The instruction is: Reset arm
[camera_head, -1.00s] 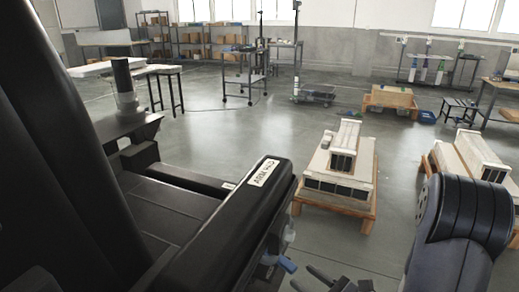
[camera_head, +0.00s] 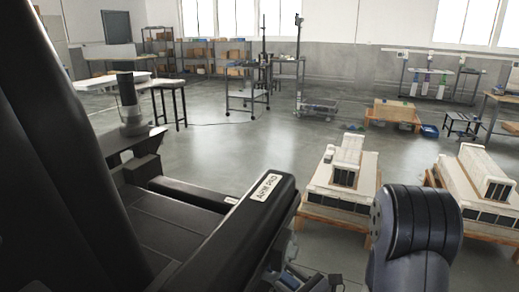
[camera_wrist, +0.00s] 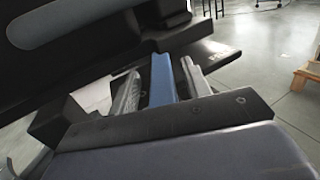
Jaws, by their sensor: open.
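My gripper (camera_wrist: 160,85) shows in the wrist view with two grey fingers apart. A blue strip (camera_wrist: 161,78) shows between the fingers; I cannot tell whether it is part of my gripper. In the head view only part of my gripper (camera_head: 305,282) shows at the bottom edge, next to the long black part of my body. My rounded dark arm link (camera_head: 415,225) stands at the lower right. No held object can be made out.
A wooden pallet with pale boxes (camera_head: 343,178) stands ahead, and a second loaded pallet (camera_head: 484,180) is to its right. A wheeled cart (camera_head: 247,92), shelves (camera_head: 205,55) and a low wooden platform (camera_head: 393,114) stand farther back. The middle floor (camera_head: 240,150) is clear.

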